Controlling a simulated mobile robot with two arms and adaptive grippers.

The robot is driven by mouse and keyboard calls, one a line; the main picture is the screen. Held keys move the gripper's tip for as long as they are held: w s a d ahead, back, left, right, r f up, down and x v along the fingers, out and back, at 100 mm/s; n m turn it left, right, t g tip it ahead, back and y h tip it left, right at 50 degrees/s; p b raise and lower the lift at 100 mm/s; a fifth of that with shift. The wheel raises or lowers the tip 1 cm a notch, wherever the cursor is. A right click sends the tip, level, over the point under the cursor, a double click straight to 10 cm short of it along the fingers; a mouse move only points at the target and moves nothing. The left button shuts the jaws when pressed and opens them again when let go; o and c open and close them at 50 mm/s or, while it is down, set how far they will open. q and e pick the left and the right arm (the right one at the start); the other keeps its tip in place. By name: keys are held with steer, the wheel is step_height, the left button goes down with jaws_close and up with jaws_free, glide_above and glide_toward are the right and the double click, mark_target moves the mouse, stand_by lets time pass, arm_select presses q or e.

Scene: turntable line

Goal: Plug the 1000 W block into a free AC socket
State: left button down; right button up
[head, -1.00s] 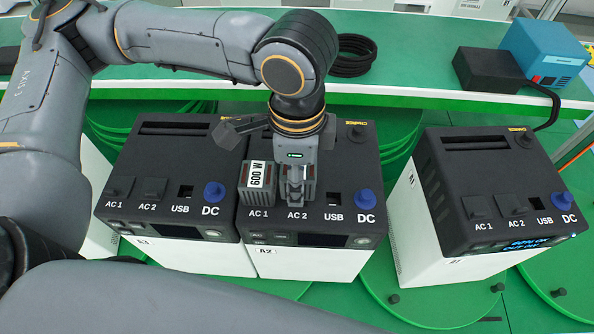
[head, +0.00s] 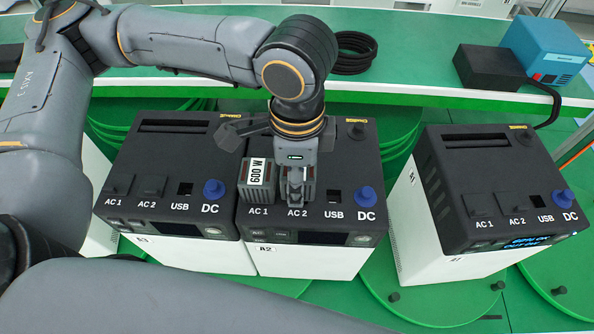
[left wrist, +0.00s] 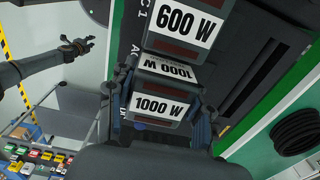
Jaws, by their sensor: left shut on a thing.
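My left gripper (head: 296,196) points down over power station A2 (head: 262,262) and is shut on the dark grey 1000 W block (head: 308,186). The block is at the AC 2 place and hides that socket. I cannot tell whether it is fully seated. In the left wrist view the 1000 W block (left wrist: 162,107) sits between the fingers with its label readable. The 600 W block (head: 257,180) stands upright at AC 1 of A2, just left of the held block. A gripper, apparently my right one (left wrist: 84,45), shows small and empty in the left wrist view.
Power station A3 (head: 190,258) stands close on the left with AC 1 (head: 117,184) and AC 2 (head: 151,186) uncovered by blocks. Power station A1 (head: 415,235) stands right, its display lit. Behind are a green bench (head: 420,60), a black cable coil (head: 355,52) and a blue box (head: 545,50).

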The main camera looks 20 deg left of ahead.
arm_select(q)
steer(key=shift+f, duration=0.4)
steer(key=shift+c, duration=2.4)
jaws_free()
step_height(320, 180, up, 12)
